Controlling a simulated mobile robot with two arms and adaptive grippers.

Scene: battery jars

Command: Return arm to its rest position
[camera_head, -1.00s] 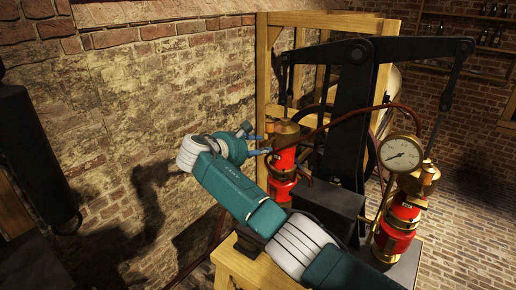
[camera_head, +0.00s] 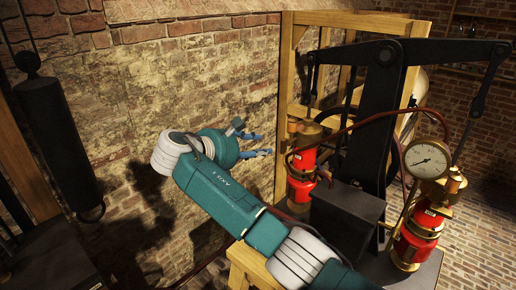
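My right arm, teal with pale ribbed joints, comes in from the bottom right. My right gripper (camera_head: 265,146) has two blue fingers spread apart, with nothing between them. It points right, toward the left red cylinder with a brass top (camera_head: 302,162), and a gap separates the fingertips from it. My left gripper is not in view.
A pump machine with a black beam (camera_head: 440,52), a round gauge (camera_head: 427,159) and a second red cylinder (camera_head: 417,238) stands on a wooden table (camera_head: 250,268). A wooden frame (camera_head: 284,100) stands behind. A dark hanging cylinder (camera_head: 62,140) is at left. The brick wall is behind my arm.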

